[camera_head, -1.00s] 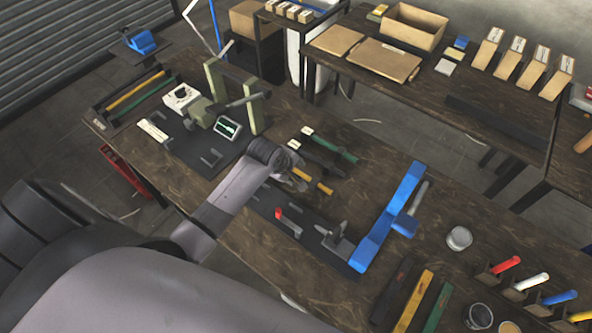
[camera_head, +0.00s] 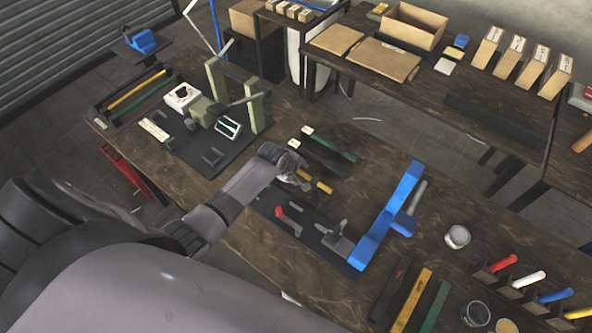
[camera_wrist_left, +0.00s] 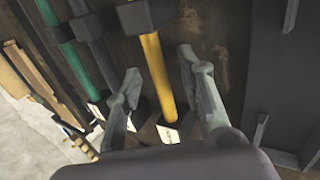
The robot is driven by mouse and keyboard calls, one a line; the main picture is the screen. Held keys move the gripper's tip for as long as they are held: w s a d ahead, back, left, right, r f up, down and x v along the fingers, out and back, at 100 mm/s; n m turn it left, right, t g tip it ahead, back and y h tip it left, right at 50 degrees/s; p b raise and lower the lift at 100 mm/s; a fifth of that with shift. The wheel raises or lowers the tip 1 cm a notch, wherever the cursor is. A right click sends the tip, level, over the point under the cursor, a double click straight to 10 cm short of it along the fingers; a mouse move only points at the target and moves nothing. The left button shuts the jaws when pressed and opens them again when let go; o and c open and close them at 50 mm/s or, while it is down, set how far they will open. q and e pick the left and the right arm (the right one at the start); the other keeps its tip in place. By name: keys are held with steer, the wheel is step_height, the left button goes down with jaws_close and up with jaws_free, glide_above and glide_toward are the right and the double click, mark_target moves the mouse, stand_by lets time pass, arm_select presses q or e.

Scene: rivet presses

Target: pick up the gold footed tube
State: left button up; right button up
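The gold footed tube (camera_head: 323,187) lies on the wooden table, partly hidden by my left gripper (camera_head: 297,181) in the head view. In the left wrist view the gold tube (camera_wrist_left: 155,70) runs lengthwise between the two fingers of my left gripper (camera_wrist_left: 160,64), with a dark foot around it. The fingers are spread, one on each side of the tube, with gaps visible. I cannot tell their height over the tube. A green footed tube (camera_head: 338,151) and a dark footed tube (camera_head: 322,160) lie beside it. My right gripper is not in view.
A dark plate with a red-handled clamp (camera_head: 281,211) lies close to the gripper. A blue press frame (camera_head: 385,225) stands to its right, and a green press (camera_head: 216,105) to its left. A grey cup (camera_head: 457,237) stands farther right.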

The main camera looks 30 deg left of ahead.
arm_select(q)
jaws_close()
stand_by(0.6)
steer(key=shift+r, duration=0.15)
